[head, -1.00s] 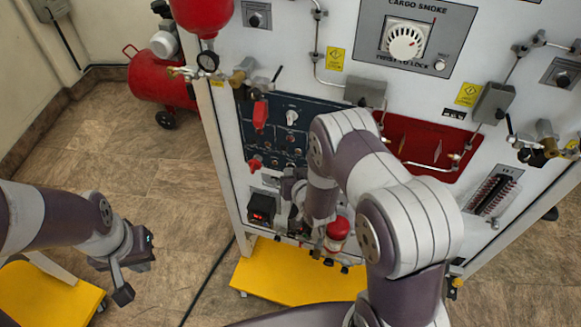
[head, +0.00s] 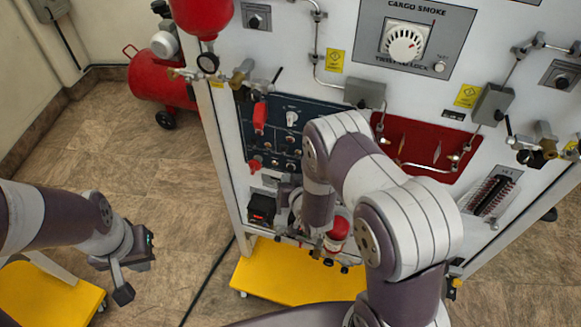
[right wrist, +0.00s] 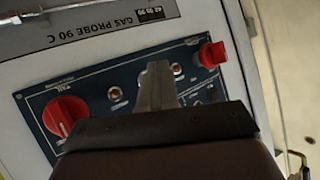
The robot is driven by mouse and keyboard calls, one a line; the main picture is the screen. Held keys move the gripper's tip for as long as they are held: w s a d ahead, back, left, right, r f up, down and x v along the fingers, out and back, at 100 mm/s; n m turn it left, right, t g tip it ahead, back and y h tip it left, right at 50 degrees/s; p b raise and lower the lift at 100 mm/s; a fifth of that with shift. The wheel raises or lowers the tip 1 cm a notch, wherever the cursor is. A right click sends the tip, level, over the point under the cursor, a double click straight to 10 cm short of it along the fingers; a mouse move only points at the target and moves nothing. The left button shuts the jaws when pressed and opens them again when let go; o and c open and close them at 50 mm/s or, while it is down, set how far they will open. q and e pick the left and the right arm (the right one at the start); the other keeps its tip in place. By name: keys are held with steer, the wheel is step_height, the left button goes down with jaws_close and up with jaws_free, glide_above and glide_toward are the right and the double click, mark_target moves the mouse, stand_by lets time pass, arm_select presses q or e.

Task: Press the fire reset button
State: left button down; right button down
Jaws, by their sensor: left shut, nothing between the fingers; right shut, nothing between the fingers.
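The test panel (head: 345,85) stands upright in front of me. Its dark blue control section (head: 262,125) is partly hidden by my right arm. In the right wrist view, a blue plate (right wrist: 85,85) carries a large red knob (right wrist: 65,115), a red switch (right wrist: 212,54) and small round buttons, one left of the fingers (right wrist: 115,93) and one right (right wrist: 177,70). I cannot read which is fire reset. My right gripper (right wrist: 157,72) is shut and empty over this plate; contact is unclear. My left gripper (head: 124,292) is shut and empty, away from the panel.
A red cylinder (head: 338,228) and yellow base (head: 290,275) are below my right arm. A red compressor tank (head: 160,85) stands at the back left. Pipes and valves project from the panel.

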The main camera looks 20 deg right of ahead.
steer(key=s+a, duration=0.1)
steer(key=s, duration=0.1)
steer(key=s+a, duration=0.1)
steer(key=shift+s+a+p, duration=0.3)
steer(key=shift+s+p, duration=0.05)
steer(key=shift+s, duration=0.05)
stand_by(0.5)
steer(key=s+f+n+g, duration=0.2)
steer(key=s+f+g, duration=0.2)
steer(key=s+g, duration=0.45)
steer(key=s+d+r+g, duration=0.1)
steer(key=s+r, duration=0.3)
steer(key=r, duration=0.6)
steer(key=s+d+r+g, duration=0.1)
steer(key=s+d+r, duration=0.2)
steer(key=r, duration=0.7)
steer(key=shift+s+d+h+b, duration=0.4)
steer(key=shift+s, duration=0.25)
